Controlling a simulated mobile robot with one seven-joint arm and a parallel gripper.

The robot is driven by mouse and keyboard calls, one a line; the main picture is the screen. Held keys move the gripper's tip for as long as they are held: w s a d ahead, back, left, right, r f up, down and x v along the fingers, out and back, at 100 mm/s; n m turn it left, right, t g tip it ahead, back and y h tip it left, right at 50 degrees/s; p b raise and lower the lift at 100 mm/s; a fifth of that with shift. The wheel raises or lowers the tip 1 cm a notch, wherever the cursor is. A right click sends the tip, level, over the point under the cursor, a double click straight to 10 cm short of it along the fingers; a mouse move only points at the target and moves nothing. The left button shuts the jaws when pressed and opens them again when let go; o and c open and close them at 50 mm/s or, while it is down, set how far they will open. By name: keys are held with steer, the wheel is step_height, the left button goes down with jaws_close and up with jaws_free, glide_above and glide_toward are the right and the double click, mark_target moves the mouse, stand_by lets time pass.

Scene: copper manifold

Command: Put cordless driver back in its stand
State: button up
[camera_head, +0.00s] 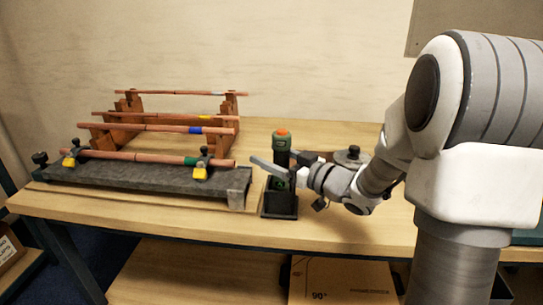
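The cordless driver (281,146), dark green and black with an orange top, stands upright in the middle of the table. Its lower end is at a black box-like stand (280,206), and it looks seated there, though my gripper partly hides where they meet. My gripper (272,168) reaches in from the right at the driver's lower body. One pale grey finger crosses in front of the driver and sticks out to its left. The other finger is not clearly visible, so I cannot tell whether the fingers touch the driver.
Left of the stand, a dark grey block (150,180) holds a copper pipe (140,155) with yellow-black clamps. Behind it, more copper pipes rest on brown wooden racks (220,135). A round dark-topped object (351,155) sits behind my wrist. The front right tabletop (345,232) is clear.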

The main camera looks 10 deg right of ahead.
steer(key=shift+f, duration=0.1)
steer(key=p+v, duration=0.2)
steer(key=v, duration=1.5)
steer(key=shift+d, duration=0.15)
